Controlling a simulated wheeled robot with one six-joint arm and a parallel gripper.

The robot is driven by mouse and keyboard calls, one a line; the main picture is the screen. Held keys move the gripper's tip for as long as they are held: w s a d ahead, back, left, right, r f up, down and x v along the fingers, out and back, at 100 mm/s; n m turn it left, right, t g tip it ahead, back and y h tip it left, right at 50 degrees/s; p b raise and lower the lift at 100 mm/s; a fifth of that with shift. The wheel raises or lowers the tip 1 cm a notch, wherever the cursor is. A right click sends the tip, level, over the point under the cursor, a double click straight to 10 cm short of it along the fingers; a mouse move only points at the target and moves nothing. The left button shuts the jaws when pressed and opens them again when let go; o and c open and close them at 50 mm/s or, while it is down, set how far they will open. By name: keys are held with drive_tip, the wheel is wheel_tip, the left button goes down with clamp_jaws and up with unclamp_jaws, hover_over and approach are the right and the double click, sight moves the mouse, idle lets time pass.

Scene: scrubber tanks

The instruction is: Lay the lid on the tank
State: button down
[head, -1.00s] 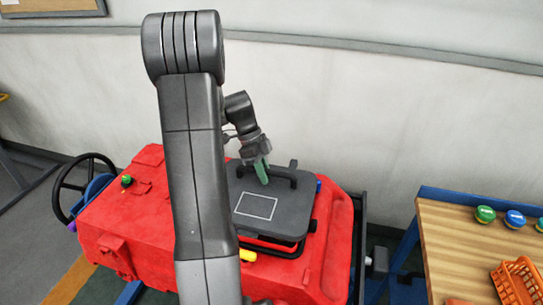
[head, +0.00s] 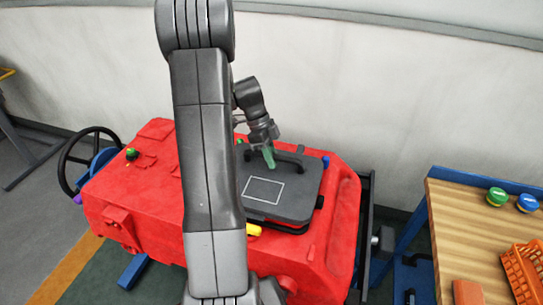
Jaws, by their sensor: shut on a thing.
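The dark grey lid (head: 293,204), with a white outlined rectangle and a black bar handle, is over the top of the red tank body (head: 151,198). My gripper (head: 269,158) is shut on the lid's handle, with its green fingers at the handle's middle. The lid looks level and very close to the tank's opening. A thin red and black strip shows under its front edge, and I cannot tell whether it touches all round. My arm hides the lid's left side and part of the tank.
A wooden bench (head: 463,225) at the right holds an orange basket (head: 523,268), a green-lidded jar (head: 496,197) and a blue-lidded one (head: 527,202). A steering wheel (head: 85,160) stands at the tank's left end. A yellow part (head: 253,230) sits in front of the lid. A pale wall rises behind.

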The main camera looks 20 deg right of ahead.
drive_tip(key=shift+f, duration=0.1)
idle(0.3)
drive_tip(key=shift+a+f+b, duration=0.25)
drive_tip(key=shift+f+b, duration=0.15)
drive_tip(key=shift+b, duration=0.25)
drive_tip(key=shift+f, duration=0.2)
drive_tip(key=shift+s+f+b, duration=0.1)
drive_tip(key=shift+f+b, duration=0.4)
drive_tip(key=shift+b, duration=0.15)
